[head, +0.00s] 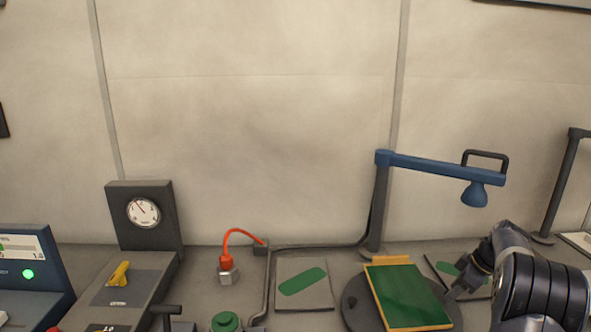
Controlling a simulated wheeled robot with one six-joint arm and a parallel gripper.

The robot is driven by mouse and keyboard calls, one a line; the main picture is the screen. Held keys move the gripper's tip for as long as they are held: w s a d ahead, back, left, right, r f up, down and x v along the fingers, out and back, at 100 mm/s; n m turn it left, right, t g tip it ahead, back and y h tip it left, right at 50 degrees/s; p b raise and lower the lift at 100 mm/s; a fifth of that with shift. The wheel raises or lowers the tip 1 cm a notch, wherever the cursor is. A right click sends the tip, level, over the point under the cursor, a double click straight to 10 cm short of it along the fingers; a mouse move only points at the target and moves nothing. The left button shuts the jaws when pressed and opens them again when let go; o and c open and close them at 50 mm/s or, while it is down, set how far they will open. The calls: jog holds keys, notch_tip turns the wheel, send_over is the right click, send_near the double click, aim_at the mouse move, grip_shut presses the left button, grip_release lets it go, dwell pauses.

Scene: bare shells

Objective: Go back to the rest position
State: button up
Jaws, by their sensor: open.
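My gripper (458,289) is at the lower right, at the end of my dark arm. It is open and sits close to the right edge of a green board with a yellow-orange frame (408,292). I cannot tell whether it touches the board. The board lies on a dark round turntable (358,313). My arm hides part of the bench at the right.
A blue lamp arm (430,166) on a dark post overhangs the board and gripper. Left are a flat plate with a green mark (303,284), a red plug with an orange cable (226,265), a gauge box (144,213) and a yellow switch (119,274).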

aim_at(456, 323)
jog(key=shift+s+a+f+b, duration=0.15)
jog(key=shift+f+b, duration=0.15)
jog(key=shift+f, duration=0.15)
jog(key=s+m, duration=0.1)
jog(key=s+m+b, duration=0.1)
jog(key=s, duration=0.1)
jog(key=shift+a+m+t+h, duration=0.2)
jog(key=shift+m+t+h, duration=0.1)
jog(key=shift+m+h, duration=0.1)
jog(key=shift+s+a+r+m+t+h+b, duration=0.15)
jog(key=shift+s+a+m+h+b, duration=0.15)
jog(key=shift+s+m, duration=0.5)
jog(key=shift+s+a+f+m+t+h+b, duration=0.15)
jog(key=shift+s+a+m+h+b, duration=0.2)
jog(key=shift+s+m, duration=0.45)
jog(key=shift+s+r, duration=0.1)
jog(key=shift+r, duration=0.05)
